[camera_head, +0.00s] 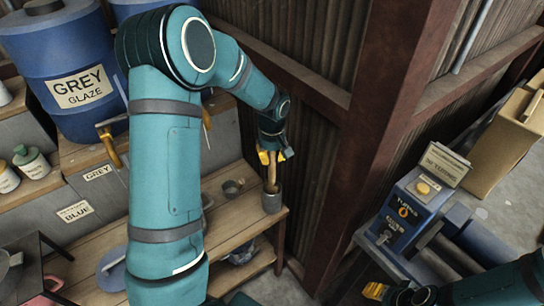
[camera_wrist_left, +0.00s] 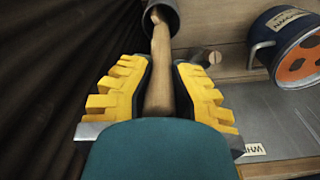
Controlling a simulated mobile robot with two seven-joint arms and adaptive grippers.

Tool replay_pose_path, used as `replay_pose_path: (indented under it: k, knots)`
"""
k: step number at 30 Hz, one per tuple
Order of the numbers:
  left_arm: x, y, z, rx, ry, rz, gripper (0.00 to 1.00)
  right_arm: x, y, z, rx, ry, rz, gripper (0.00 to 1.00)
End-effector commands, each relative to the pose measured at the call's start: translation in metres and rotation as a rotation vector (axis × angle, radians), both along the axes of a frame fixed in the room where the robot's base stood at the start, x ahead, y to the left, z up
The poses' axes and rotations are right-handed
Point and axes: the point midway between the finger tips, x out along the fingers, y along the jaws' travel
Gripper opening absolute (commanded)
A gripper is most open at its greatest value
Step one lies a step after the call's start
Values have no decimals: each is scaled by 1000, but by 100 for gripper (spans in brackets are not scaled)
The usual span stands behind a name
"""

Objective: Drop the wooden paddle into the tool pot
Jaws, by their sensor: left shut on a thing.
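The wooden paddle (camera_head: 272,172) is in my left gripper (camera_head: 271,153), upright above the grey tool pot (camera_head: 271,203) at the right end of the wooden bench. In the left wrist view the paddle (camera_wrist_left: 159,65) runs between the yellow-padded fingers of the left gripper (camera_wrist_left: 160,92), which are shut on it. Its far end reaches the mouth of the tool pot (camera_wrist_left: 172,14); how deep it sits inside is hard to tell. My right gripper (camera_head: 376,290) shows only partly at the bottom right, with a yellow fingertip, away from the paddle.
The bench (camera_head: 240,222) has a small grey cup (camera_head: 231,187) left of the pot. A rusty post (camera_head: 375,110) and corrugated wall stand close right of the pot. A blue machine (camera_head: 405,213) stands further right.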

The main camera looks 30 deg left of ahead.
Motion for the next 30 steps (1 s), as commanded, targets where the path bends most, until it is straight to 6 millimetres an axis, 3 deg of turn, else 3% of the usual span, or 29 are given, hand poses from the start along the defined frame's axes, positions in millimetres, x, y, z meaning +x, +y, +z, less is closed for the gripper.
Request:
replay_pose_path:
  k: [17, 18, 19, 30]
  knots:
    - [0, 0, -12, 0, 0, -1, 0, -2, 1, -10, 1, 6, 4, 47]
    - [0, 0, -12, 0, 0, -1, 29, -2, 1, -10, 1, 6, 4, 47]
    - [0, 0, -12, 0, 0, -1, 38, -2, 1, -10, 1, 6, 4, 47]
    - [0, 0, -9, 0, 0, -1, 38, -2, 1, -8, 0, 5, 4, 47]
